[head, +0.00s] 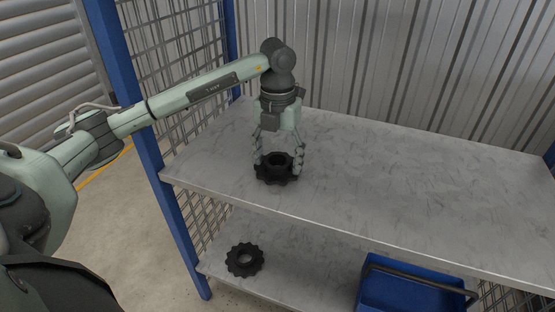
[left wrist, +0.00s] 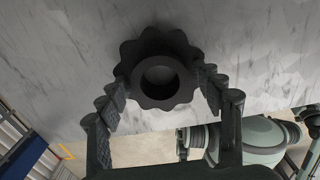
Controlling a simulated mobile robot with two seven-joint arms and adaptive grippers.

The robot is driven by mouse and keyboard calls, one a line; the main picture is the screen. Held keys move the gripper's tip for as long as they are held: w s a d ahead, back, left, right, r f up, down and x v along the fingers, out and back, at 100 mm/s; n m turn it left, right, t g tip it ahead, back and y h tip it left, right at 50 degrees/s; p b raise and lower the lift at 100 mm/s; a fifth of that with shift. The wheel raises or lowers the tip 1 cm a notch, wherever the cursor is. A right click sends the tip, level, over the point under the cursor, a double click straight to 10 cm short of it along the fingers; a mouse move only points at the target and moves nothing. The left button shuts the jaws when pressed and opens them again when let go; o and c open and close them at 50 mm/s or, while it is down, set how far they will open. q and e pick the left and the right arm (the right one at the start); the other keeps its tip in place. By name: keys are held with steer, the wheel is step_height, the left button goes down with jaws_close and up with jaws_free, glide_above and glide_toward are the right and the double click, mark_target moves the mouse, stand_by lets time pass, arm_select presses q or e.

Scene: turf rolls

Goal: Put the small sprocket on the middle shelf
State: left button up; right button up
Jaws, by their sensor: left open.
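A black toothed sprocket (head: 273,178) with a raised round hub lies flat on the upper visible grey shelf (head: 390,190), near its left end. My left gripper (head: 278,161) points down over it, open, with its fingers on either side of the hub. In the left wrist view the sprocket (left wrist: 157,48) sits between and just beyond the fingertips (left wrist: 163,76); I cannot tell whether they touch it. A second black sprocket (head: 233,262) lies flat on the lower shelf (head: 305,270). I cannot tell for sure which is smaller. My right gripper is not in view.
A blue bin (head: 400,290) with a dark handle stands on the lower shelf at the right. Blue posts (head: 150,150) and wire mesh (head: 185,60) bound the rack's left side. The upper visible shelf is clear to the right of the sprocket.

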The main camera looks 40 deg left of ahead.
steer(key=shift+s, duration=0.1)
arm_select(q)
steer(key=shift+r, duration=0.3)
step_height(320, 180, up, 3)
steer(key=shift+w+f, duration=0.1)
step_height(320, 180, up, 9)
steer(key=p, duration=0.1)
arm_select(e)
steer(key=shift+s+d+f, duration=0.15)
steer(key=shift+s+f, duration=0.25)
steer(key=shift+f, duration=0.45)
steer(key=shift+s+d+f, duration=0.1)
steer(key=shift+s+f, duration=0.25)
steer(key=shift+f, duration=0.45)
